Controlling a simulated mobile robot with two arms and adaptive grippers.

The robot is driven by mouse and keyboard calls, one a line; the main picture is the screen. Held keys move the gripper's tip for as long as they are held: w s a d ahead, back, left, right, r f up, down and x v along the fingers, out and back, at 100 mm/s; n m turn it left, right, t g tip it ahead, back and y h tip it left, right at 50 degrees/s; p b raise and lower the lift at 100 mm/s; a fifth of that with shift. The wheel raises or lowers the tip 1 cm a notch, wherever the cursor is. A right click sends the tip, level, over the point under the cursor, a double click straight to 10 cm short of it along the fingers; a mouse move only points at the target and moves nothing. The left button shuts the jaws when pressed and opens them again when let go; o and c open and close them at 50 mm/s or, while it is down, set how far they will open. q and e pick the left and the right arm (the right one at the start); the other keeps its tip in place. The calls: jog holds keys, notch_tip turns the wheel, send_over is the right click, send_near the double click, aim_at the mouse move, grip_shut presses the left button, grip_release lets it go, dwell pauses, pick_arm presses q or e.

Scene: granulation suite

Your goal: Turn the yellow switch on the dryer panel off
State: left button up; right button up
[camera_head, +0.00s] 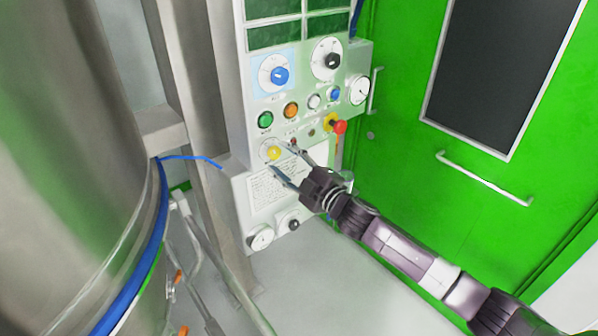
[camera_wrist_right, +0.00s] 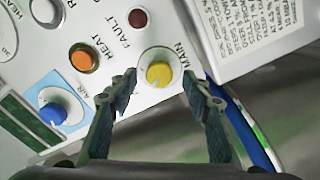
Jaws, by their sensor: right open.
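The yellow switch (camera_head: 273,152) is a round yellow knob on a pale ring, low on the left of the white dryer panel (camera_head: 262,100). In the right wrist view the yellow switch (camera_wrist_right: 159,74) sits beside the printed word MAIN. My right gripper (camera_head: 280,158) is open in front of it, its fingers pointing at the panel. In the right wrist view the fingertips (camera_wrist_right: 158,84) lie on either side of the knob with gaps. Touching cannot be told. Which way the switch is set cannot be read. My left gripper is not in view.
Above the switch are a green button (camera_head: 265,120), an orange button (camera_head: 291,110) and a blue knob (camera_head: 280,75). A red emergency knob (camera_head: 340,127) juts out to the right. A steel vessel (camera_head: 70,150) stands left and a green door (camera_head: 410,130) right.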

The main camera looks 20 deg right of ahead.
jog(key=v, duration=1)
jog(key=shift+s, duration=0.15)
